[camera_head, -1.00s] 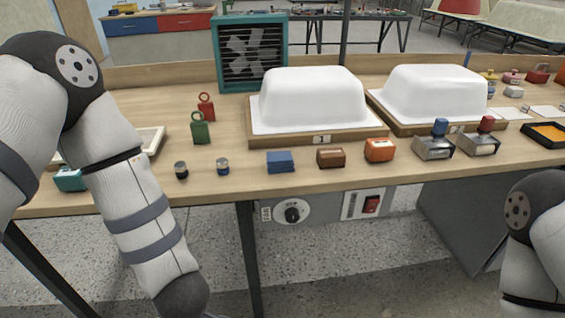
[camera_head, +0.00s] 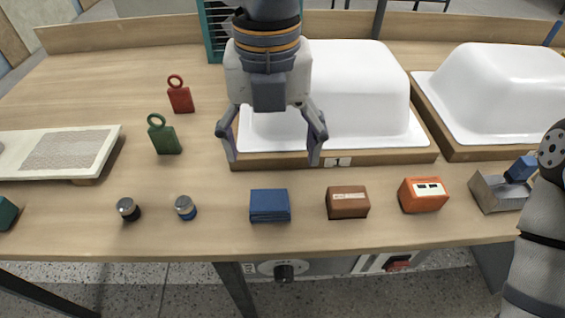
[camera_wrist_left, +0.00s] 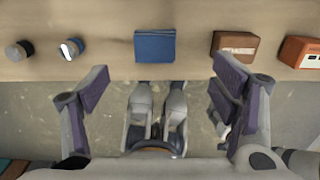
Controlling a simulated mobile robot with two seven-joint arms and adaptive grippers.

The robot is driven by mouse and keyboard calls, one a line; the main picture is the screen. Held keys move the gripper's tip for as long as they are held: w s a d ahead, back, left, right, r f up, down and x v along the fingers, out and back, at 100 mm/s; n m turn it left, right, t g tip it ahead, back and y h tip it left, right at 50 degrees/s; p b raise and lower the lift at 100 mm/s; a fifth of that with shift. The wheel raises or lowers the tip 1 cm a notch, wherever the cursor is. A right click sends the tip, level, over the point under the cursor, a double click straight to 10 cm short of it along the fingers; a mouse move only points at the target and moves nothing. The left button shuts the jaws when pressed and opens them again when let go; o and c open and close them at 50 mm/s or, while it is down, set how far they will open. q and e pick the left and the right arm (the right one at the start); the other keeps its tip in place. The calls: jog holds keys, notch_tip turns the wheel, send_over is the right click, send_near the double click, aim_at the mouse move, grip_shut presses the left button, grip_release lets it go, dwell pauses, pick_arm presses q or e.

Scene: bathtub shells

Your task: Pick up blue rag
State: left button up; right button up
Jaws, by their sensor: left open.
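The blue rag (camera_head: 270,206) is a small folded blue square lying flat near the front edge of the table. In the left wrist view the rag (camera_wrist_left: 155,46) lies ahead of the spread fingers, between their lines. My left gripper (camera_head: 272,150) is open and empty. In the head view it hangs over the table in front of the first white tub shell, with its fingertips behind the rag and apart from it. In the wrist view the left gripper's fingers (camera_wrist_left: 160,80) stand wide apart. My right gripper is not in view; only part of my right arm shows at the right edge.
A brown block (camera_head: 347,202) and an orange block (camera_head: 423,195) stand right of the rag. Two small knobs (camera_head: 129,209) (camera_head: 185,207) stand left of it. White tub shells (camera_head: 360,90) (camera_head: 500,90) sit on wooden bases behind. Green (camera_head: 164,138) and red (camera_head: 180,98) tags stand at left.

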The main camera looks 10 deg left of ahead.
pick_arm(q)
send_over(269, 199)
jog(key=f, duration=0.3)
jog(key=f+b, duration=0.1)
jog(key=f, duration=0.1)
jog(key=shift+s+d+f, duration=0.2)
jog(key=shift+s+f, duration=0.1)
jog(key=shift+s, duration=0.05)
jog(key=f, duration=0.4)
jog(key=f+b, duration=0.1)
jog(key=f, duration=0.1)
jog(key=shift+w+a, duration=0.15)
jog(key=shift+w, duration=0.2)
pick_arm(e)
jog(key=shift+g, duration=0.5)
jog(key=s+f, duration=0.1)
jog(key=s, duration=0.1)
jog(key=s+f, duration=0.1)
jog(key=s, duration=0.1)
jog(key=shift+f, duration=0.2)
pick_arm(q)
jog(key=shift+c, duration=0.6)
jog(key=c, duration=1.2)
